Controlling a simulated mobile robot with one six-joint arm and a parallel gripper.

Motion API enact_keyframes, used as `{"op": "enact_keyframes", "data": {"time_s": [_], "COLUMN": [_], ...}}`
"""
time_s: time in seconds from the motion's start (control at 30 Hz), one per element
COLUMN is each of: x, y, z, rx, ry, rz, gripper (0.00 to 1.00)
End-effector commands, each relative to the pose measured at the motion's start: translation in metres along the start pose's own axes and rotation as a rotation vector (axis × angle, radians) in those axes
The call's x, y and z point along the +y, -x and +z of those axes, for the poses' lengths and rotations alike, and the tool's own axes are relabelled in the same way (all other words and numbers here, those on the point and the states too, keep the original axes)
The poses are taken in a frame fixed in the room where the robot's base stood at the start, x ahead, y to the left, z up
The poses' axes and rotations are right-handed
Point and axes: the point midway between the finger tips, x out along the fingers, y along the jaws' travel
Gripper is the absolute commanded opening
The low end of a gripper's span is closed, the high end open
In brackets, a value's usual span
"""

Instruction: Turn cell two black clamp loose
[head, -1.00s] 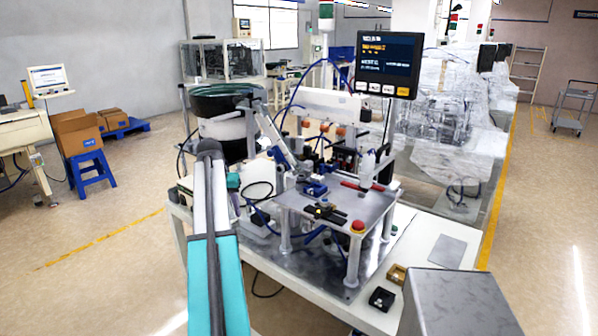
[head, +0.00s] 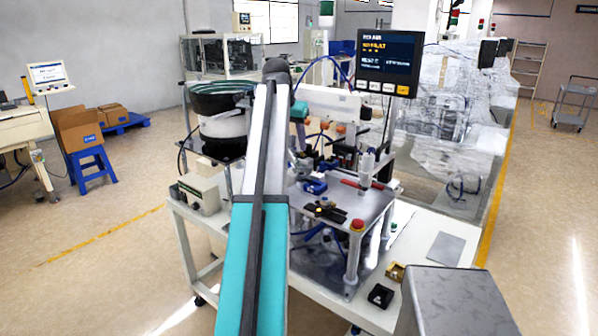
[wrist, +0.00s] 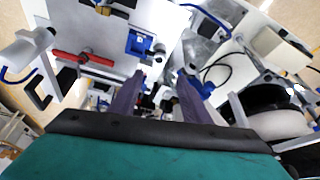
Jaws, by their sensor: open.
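A black clamp with a yellowish part (head: 326,211) lies on the grey metal plate (head: 345,232) of the bowl-feeder station. In the wrist view a black and tan piece (wrist: 107,8), probably this clamp, is cut by the top edge. My gripper (wrist: 157,88) shows as two dark, spread fingers with nothing between them. It is apart from the clamp, toward the back of the station; in the head view my arm hides most of it. I cannot tell which cell number the clamp belongs to.
A blue block (head: 314,186) and a red-handled piece (head: 362,184) sit near the clamp. A red button (head: 357,225) is at the plate's front right. The bowl feeder (head: 222,115) stands left and a monitor (head: 389,62) stands above. The blue block also shows in the wrist view (wrist: 138,43).

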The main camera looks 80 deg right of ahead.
Motion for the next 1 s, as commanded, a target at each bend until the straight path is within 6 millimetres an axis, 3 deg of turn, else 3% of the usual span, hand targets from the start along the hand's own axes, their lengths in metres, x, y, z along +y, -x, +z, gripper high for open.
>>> {"op": "enact_keyframes", "data": {"time_s": [0.37, 1.0], "x": [0.0, 0.001], "y": [-0.011, -0.084], "z": [0.0, 0.0], "rx": [-0.001, -0.002], "ry": [0.0, 0.0], "rz": [0.0, 0.0], "gripper": [0.43, 0.43]}}
